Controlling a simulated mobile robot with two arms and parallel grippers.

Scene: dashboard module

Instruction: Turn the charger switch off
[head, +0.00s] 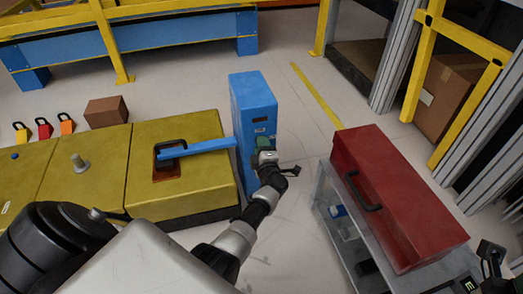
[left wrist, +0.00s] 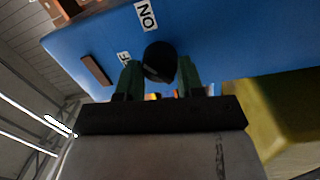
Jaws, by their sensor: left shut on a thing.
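The charger is a tall blue box (head: 253,92) standing in the middle of the head view. In the left wrist view its blue face (left wrist: 215,40) fills the top, with an ON label (left wrist: 146,14) and a partly hidden label ending in F (left wrist: 124,57). A round black switch knob (left wrist: 160,58) sits beside these labels. My left gripper (left wrist: 160,75) is shut on the knob, one greenish finger on each side. In the head view my left gripper (head: 263,144) is at the charger's front face and hides the knob. My right gripper (head: 490,258) shows at the lower right edge, its jaws unclear.
A blue bar (head: 205,149) reaches from the charger over the yellow block (head: 205,190) on the left. A red toolbox (head: 400,200) lies on a grey cart (head: 335,225) to the right. Padlocks and a brown box (head: 106,111) are further left. Floor is clear between charger and cart.

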